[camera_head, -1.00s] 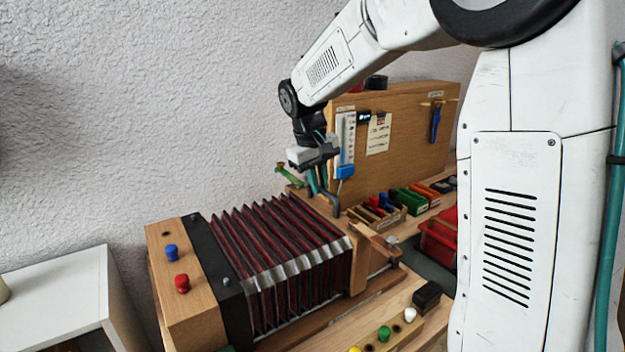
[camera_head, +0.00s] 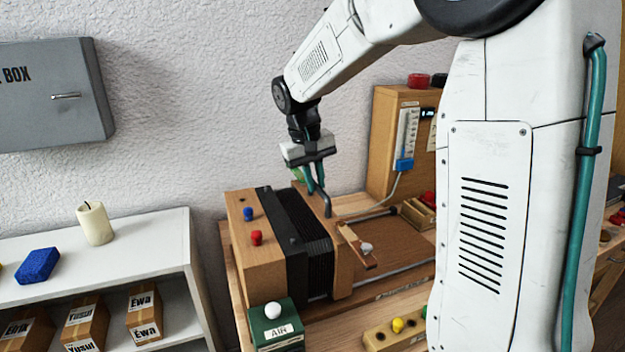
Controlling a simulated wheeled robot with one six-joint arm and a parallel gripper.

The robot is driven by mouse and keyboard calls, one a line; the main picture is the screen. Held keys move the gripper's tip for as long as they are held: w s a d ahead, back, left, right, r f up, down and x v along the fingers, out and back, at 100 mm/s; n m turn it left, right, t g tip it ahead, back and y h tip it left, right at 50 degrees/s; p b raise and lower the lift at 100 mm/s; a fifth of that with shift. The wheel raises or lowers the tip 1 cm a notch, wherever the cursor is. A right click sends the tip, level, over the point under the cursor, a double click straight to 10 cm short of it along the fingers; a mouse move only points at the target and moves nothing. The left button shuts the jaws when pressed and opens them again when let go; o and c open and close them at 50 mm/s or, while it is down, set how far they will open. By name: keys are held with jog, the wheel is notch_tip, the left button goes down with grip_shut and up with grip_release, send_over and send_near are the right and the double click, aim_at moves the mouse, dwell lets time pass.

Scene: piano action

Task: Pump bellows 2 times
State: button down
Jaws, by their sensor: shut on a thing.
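The bellows (camera_head: 318,270) stand on a wooden bench. Their dark folds are pressed together between a black-edged wooden block (camera_head: 255,280) on the left and a wooden end board (camera_head: 342,262) on the right. My gripper (camera_head: 318,196) points down over the top of the end board. Its teal fingers are shut on the dark bent handle (camera_head: 327,204) that rises by this board. The exact contact at the fingertips is small and partly hidden.
A green AIR box with a white knob (camera_head: 273,312) stands in front of the bellows. A wooden panel (camera_head: 383,150) with a blue gauge is behind on the right. A white shelf (camera_head: 120,247) with a candle (camera_head: 95,223) and a blue sponge (camera_head: 38,265) is on the left.

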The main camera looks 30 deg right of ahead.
jog(key=shift+w+a, duration=0.1)
jog(key=shift+a, duration=0.05)
jog(key=c, duration=1.7)
grip_release()
jog(key=shift+o, duration=1.3)
jog(key=shift+a, duration=0.25)
jog(key=shift+d, duration=0.15)
jog(key=shift+r, duration=0.3)
notch_tip(320, 180, up, 7)
jog(key=a, duration=0.1)
jog(key=shift+a, duration=0.25)
jog(key=shift+w, duration=0.15)
